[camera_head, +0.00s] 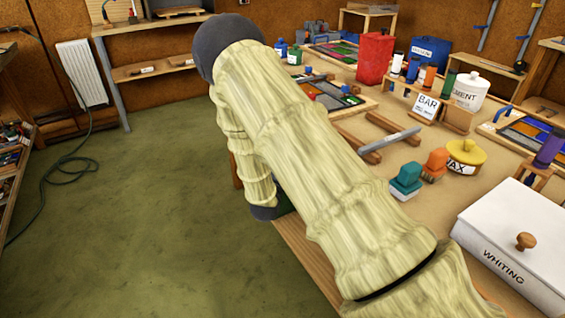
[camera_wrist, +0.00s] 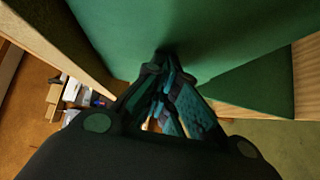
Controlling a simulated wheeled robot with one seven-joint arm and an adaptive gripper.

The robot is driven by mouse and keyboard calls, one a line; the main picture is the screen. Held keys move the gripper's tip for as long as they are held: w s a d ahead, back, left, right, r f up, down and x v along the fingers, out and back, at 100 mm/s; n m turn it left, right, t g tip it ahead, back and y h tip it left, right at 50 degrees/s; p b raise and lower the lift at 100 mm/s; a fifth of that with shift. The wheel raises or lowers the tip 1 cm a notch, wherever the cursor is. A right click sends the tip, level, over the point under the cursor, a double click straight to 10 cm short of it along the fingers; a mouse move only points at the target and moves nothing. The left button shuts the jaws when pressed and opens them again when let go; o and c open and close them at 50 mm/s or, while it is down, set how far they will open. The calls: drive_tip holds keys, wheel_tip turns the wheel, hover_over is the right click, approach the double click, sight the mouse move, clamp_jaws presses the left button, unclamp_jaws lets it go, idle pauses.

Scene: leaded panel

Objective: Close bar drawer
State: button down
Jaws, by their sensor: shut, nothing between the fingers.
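In the wrist view my gripper (camera_wrist: 163,62) is shut and empty, its dark and teal fingers pointing at a broad green surface (camera_wrist: 220,35). The fingertips are at or very near this surface; I cannot tell whether they touch. Pale wood (camera_wrist: 303,75) borders the green at the right and more wood runs along the left. This may be the bar drawer, but no handle or label shows.
The bench top (camera_head: 310,140) holds a white WHITING box (camera_head: 515,240), a yellow WAX pot (camera_head: 466,157), a BAR card (camera_head: 425,106), a red can (camera_head: 375,58) and a metal bar (camera_head: 390,139). The green floor (camera_head: 130,220) left of the bench is mostly clear, with a hose (camera_head: 65,170).

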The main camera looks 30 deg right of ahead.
drive_tip(key=shift+d+r, duration=0.15)
drive_tip(key=shift+d, duration=0.1)
drive_tip(key=w+a+v, duration=0.2)
drive_tip(key=v, duration=1.1)
drive_tip(key=s+f+m+g+y, duration=0.1)
drive_tip(key=s+f+g+y, duration=0.2)
drive_tip(key=f, duration=0.4)
drive_tip(key=s+f+m+y, duration=0.1)
drive_tip(key=s+f+y, duration=0.1)
drive_tip(key=s+f, duration=0.5)
drive_tip(key=s+a+f+m+g+y, duration=0.2)
drive_tip(key=s+f+g, duration=0.1)
drive_tip(key=s+f, duration=0.35)
drive_tip(key=s+a+f+m+g+y, duration=0.2)
drive_tip(key=s+f, duration=0.3)
drive_tip(key=s, duration=0.3)
drive_tip(key=s+a+f+m+g+y+p, duration=0.1)
drive_tip(key=s+a+m+g+y, duration=0.15)
drive_tip(key=s, duration=0.65)
drive_tip(key=s+a+f+m+g+y, duration=0.1)
drive_tip(key=s+a+g, duration=0.15)
drive_tip(key=s, duration=0.65)
wheel_tip(320, 180, up, 12)
drive_tip(key=p, duration=1.2)
drive_tip(key=shift+w+d, duration=0.35)
drive_tip(key=shift+w, duration=0.05)
drive_tip(key=shift+r, duration=0.1)
